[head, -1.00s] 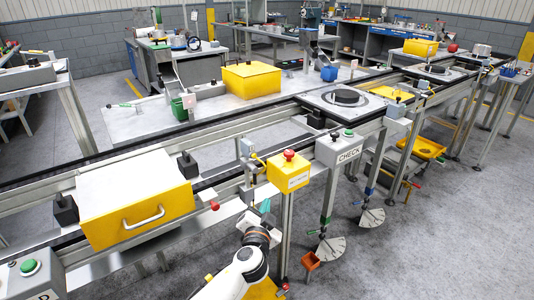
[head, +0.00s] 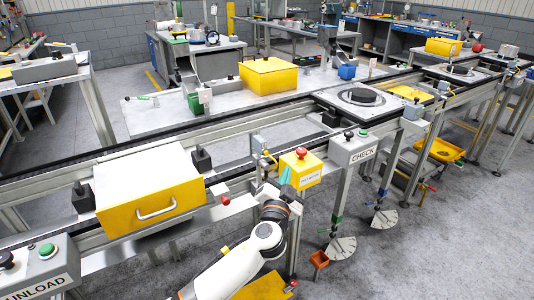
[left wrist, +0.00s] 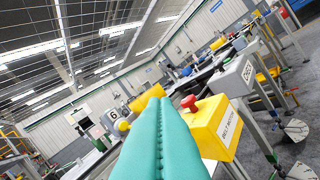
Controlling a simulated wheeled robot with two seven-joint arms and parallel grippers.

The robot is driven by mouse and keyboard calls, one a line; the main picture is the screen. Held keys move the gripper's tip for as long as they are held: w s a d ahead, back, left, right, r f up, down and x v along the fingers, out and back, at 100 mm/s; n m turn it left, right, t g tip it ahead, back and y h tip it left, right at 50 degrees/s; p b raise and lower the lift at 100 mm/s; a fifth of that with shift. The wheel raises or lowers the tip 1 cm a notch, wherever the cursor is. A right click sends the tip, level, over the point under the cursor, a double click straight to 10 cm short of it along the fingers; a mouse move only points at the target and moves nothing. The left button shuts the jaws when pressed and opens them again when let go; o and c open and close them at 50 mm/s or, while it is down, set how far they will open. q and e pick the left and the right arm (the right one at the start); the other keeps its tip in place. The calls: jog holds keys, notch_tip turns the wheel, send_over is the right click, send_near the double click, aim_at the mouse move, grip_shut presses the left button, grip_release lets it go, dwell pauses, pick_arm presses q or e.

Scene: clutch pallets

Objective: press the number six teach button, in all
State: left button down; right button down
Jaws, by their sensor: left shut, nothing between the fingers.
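My left gripper (head: 286,174) has teal fingers, shut and empty, pointing up beside the yellow box with the red mushroom button in the head view. In the left wrist view the shut fingers (left wrist: 160,108) fill the lower middle. A small plate marked 6 (left wrist: 96,131) shows left of the fingers, farther off. I cannot make out a number six button in the head view. My right gripper is not in view.
The yellow box (head: 300,172) with its red mushroom button (head: 302,153) stands close to the gripper. The CHECK box (head: 352,150) is to its right, the UNLOAD box (head: 38,268) at lower left. A yellow drawer case (head: 150,190) sits on the conveyor.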

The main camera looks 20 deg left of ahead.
aim_at(266, 153)
pick_arm(q)
jog(key=w+a, duration=0.4)
jog(key=a, duration=0.1)
jog(key=shift+w+a+b, duration=0.3)
jog(key=shift+a+b, duration=0.1)
jog(key=shift+b, duration=0.05)
jog(key=shift+a, duration=0.1)
dwell(1.7)
jog(key=shift+w+a+b, duration=0.2)
jog(key=shift+a+b, duration=0.05)
jog(key=shift+b, duration=0.1)
jog(key=shift+w+a, duration=0.3)
jog(key=shift+a, duration=0.1)
dwell(0.7)
jog(key=shift+s+d, duration=0.55)
jog(key=shift+d, duration=0.15)
